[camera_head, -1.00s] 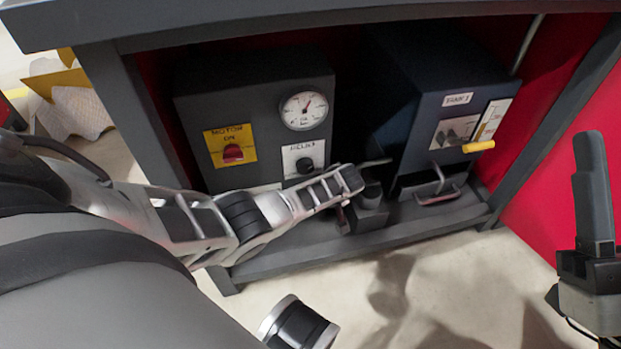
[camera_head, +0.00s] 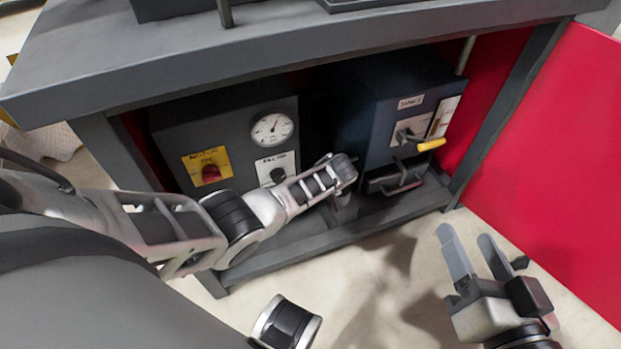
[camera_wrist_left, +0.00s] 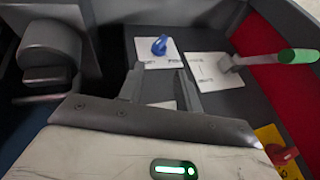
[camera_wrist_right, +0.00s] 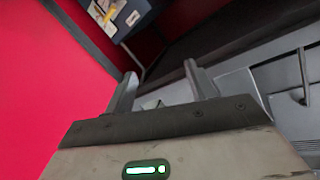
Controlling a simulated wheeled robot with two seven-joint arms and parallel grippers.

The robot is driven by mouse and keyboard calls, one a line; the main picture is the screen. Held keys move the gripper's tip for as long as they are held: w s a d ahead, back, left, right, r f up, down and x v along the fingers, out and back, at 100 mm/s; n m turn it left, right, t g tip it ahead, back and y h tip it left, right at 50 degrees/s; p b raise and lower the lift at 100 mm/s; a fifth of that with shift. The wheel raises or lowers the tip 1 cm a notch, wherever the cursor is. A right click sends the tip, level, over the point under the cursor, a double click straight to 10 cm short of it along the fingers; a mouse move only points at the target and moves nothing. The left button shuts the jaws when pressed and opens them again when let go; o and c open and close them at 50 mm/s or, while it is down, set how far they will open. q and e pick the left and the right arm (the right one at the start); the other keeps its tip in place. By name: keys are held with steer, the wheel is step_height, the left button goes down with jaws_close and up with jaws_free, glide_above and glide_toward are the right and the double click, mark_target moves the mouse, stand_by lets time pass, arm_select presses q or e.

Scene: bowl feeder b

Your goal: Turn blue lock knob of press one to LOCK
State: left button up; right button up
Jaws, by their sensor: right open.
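A blue knob (camera_wrist_left: 160,45) stands on a white plate (camera_wrist_left: 148,62) on a dark panel in the left wrist view. The print on the plate is too small to read. My left gripper (camera_wrist_left: 159,72) has its fingers apart, with nothing seen between them. The knob appears beyond the fingertips, near the middle; I cannot tell the exact gap. In the head view my left arm reaches to the cabinet front, and its fingers and the blue knob are not visible. My right gripper (camera_head: 465,235) is open and empty above the floor; its fingers also show in the right wrist view (camera_wrist_right: 160,80).
A green-tipped lever (camera_wrist_left: 298,56) stands right of the knob, and a red knob (camera_wrist_left: 284,154) lies lower right. In the head view are a gauge (camera_head: 271,129), a red motor knob (camera_head: 210,173) and a yellow-handled lever (camera_head: 431,145).

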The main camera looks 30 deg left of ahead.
arm_select(q)
steer(key=shift+p+v, duration=1.55)
steer(key=shift+v, duration=1.25)
arm_select(e)
steer(key=shift+s+d+f+n+g+h, duration=0.25)
steer(key=shift+d+f+n+g+h, duration=0.35)
steer(key=shift+d+f+n+h, duration=0.15)
steer(key=shift+r, duration=0.2)
